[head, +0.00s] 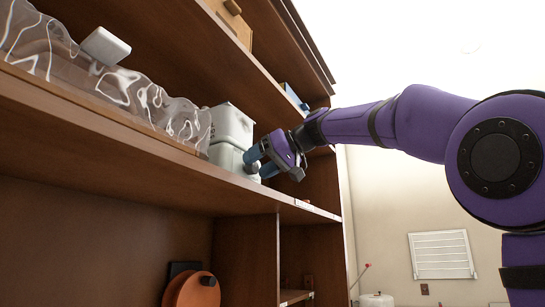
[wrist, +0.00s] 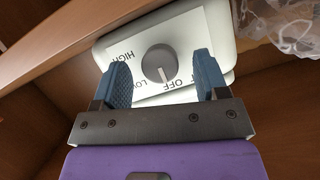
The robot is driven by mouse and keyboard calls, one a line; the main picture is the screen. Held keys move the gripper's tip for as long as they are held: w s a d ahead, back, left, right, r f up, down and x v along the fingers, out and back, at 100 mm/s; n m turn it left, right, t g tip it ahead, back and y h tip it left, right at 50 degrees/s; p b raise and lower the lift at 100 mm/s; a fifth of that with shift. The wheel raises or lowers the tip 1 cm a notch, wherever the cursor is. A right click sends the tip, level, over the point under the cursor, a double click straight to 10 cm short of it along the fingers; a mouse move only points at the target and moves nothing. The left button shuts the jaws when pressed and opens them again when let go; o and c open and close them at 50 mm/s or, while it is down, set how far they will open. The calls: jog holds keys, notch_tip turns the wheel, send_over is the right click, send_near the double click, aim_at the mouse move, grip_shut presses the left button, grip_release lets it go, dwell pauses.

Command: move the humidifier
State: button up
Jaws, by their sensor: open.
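The humidifier (head: 231,127) is a white, box-like unit standing on the wooden shelf. In the wrist view the humidifier (wrist: 120,48) shows its front face with a grey knob and the printed words HIGH, LOW and OFF. My gripper (head: 261,162) is at its lower front right side. In the wrist view my gripper (wrist: 162,82) has its two blue fingers apart, one on each side of the knob (wrist: 158,63), over the front face. Nothing is held between them. Whether the fingertips touch the face cannot be told.
Crumpled clear plastic wrap (head: 150,105) lies along the shelf left of the humidifier, with a small white box (head: 105,46) on it. The wooden shelf edge (head: 130,136) runs in front. Another shelf (head: 215,68) is above. Open room lies to the right.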

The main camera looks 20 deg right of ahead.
jog(key=shift+w+a+f, duration=0.2)
jog(key=shift+w+a, duration=0.15)
grip_shut()
jog(key=shift+d, duration=0.1)
